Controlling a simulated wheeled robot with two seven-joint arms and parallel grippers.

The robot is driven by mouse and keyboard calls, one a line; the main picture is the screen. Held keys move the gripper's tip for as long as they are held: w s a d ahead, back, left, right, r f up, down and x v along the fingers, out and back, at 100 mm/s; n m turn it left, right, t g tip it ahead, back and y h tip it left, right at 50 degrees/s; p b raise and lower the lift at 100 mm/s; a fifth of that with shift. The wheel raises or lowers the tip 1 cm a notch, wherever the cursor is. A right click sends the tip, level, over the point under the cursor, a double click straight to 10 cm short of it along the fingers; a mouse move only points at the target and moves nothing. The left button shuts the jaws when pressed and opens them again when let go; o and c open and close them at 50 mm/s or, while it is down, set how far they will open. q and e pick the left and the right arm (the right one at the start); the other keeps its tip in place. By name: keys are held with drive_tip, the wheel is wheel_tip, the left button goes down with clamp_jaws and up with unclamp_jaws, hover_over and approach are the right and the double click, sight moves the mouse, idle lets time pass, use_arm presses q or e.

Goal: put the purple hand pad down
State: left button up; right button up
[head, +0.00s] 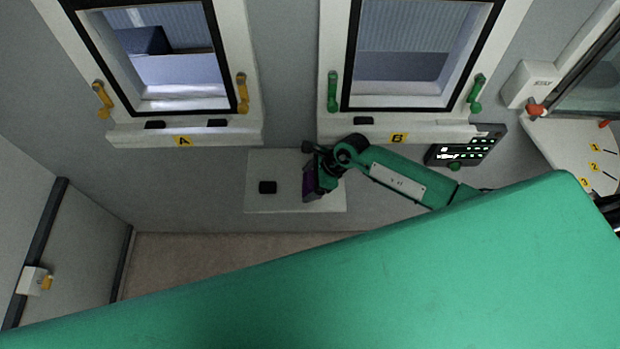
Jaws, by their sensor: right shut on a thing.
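The purple hand pad (310,184) is in my right gripper (313,170), which is shut on it. The pad is held at the right part of a small pale shelf (258,202) below the two windows. Whether the pad touches the shelf or hangs just above it, I cannot tell. My right arm reaches in from the right and partly covers the gripper. My left gripper is not in view.
A small black block (268,187) lies on the shelf, left of the pad. Window A (183,141) and window B (397,138) have sills above. A dark panel with lit marks (466,147) is at right. My large green body part hides the lower right.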

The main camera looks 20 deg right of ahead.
drive_tip(key=shift+s+f, duration=0.15)
drive_tip(key=o, duration=1)
drive_tip(key=shift+o, duration=0.2)
drive_tip(key=shift+f, duration=0.2)
drive_tip(key=shift+d+b, duration=0.15)
drive_tip(key=shift+b, duration=0.25)
drive_tip(key=s+d+b, duration=0.1)
drive_tip(key=d+b, duration=0.1)
drive_tip(key=d, duration=0.1)
drive_tip(key=s+d+b, duration=0.1)
drive_tip(key=d+b, duration=0.1)
drive_tip(key=d, duration=0.2)
drive_tip(key=s+d+b, duration=0.1)
drive_tip(key=d+b, duration=0.1)
drive_tip(key=d, duration=0.1)
drive_tip(key=shift+d+r, duration=0.35)
drive_tip(key=shift+d, duration=0.05)
drive_tip(key=shift+s+d+r+b, duration=0.2)
drive_tip(key=shift+d+b, duration=0.2)
drive_tip(key=shift+d, duration=0.15)
drive_tip(key=shift+s+f, duration=0.1)
